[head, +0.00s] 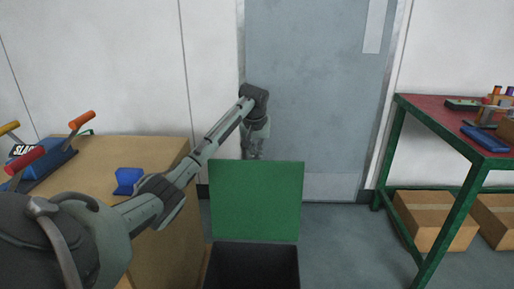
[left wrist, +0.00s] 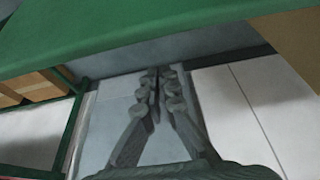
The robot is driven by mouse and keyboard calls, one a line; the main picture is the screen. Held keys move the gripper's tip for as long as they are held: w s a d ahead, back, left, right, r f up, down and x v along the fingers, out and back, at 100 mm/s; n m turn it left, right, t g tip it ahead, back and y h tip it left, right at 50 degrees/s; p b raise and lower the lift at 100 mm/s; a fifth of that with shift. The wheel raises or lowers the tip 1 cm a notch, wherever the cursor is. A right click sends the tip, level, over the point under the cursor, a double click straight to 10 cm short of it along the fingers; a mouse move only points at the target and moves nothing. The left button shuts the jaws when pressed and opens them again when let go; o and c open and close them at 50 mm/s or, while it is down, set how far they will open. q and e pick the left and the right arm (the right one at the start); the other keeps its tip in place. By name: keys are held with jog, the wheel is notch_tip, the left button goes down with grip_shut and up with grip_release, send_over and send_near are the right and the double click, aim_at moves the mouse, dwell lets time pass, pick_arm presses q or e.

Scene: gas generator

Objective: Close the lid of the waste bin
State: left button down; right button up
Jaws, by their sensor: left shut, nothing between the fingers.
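The waste bin (head: 252,268) stands at the bottom middle of the head view, with its dark inside showing. Its green lid (head: 256,200) stands open, upright at the bin's far side. My left arm reaches in from the left, and my left gripper (head: 252,148) points down behind the lid's top edge, on the door side. Its tips are partly hidden by the lid. In the left wrist view, the left gripper (left wrist: 159,80) has its fingers together and empty, with the green lid (left wrist: 130,22) across the top. I cannot tell whether they touch. My right gripper is not in view.
A wooden cabinet (head: 160,150) with levers and a blue object (head: 128,180) stands left of the bin. A green-framed table (head: 425,108) with boxes (head: 432,218) underneath stands at the right. A grey door (head: 310,90) is behind. Floor right of the bin is clear.

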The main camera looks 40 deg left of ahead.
aim_at(256, 169)
pick_arm(q)
jog(key=shift+s+d+f+p, duration=0.1)
jog(key=shift+s+d+f, duration=0.2)
jog(key=shift+f, duration=0.3)
jog(key=shift+s+d+f+p, duration=0.15)
jog(key=shift+s+d+f, duration=0.15)
jog(key=shift+f, duration=0.35)
jog(key=shift+s+d+f+p, duration=0.1)
jog(key=shift+s+d+f, duration=0.2)
jog(key=shift+f, duration=0.3)
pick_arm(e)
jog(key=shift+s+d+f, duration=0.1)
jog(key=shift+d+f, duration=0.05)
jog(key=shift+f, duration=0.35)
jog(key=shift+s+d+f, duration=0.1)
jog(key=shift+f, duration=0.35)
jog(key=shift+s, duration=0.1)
